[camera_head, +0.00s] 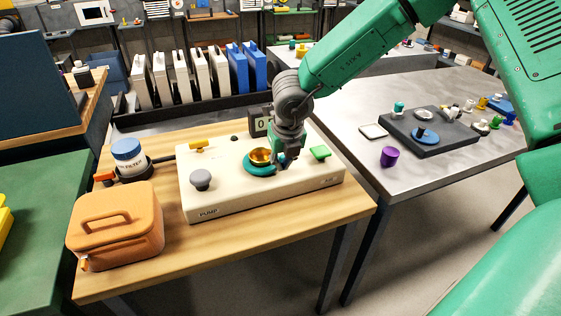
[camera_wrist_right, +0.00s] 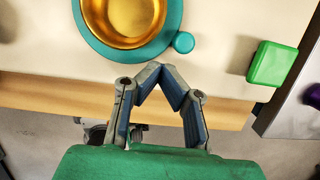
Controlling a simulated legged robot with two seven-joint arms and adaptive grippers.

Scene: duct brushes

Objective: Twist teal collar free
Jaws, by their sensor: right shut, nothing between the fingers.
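The teal collar (camera_head: 258,170) is a flat ring around a gold cup (camera_head: 260,156) on top of the cream pump housing (camera_head: 225,193). In the right wrist view the collar (camera_wrist_right: 122,56) surrounds the gold cup (camera_wrist_right: 125,15), and a small round teal knob (camera_wrist_right: 184,42) sticks out from its rim. My right gripper (camera_head: 284,164) is low over the housing at the collar's right side. In the wrist view its fingertips (camera_wrist_right: 158,68) meet, empty, just outside the rim near the knob. Whether they touch the collar is unclear. My left gripper is out of view.
On the housing are a green block (camera_head: 320,153), a grey knob (camera_head: 201,179) and a yellow handle (camera_head: 200,145). An orange case (camera_head: 115,225) and a filter jar (camera_head: 129,155) stand to the left. A grey table (camera_head: 400,185) with a purple cup (camera_head: 388,157) is to the right.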

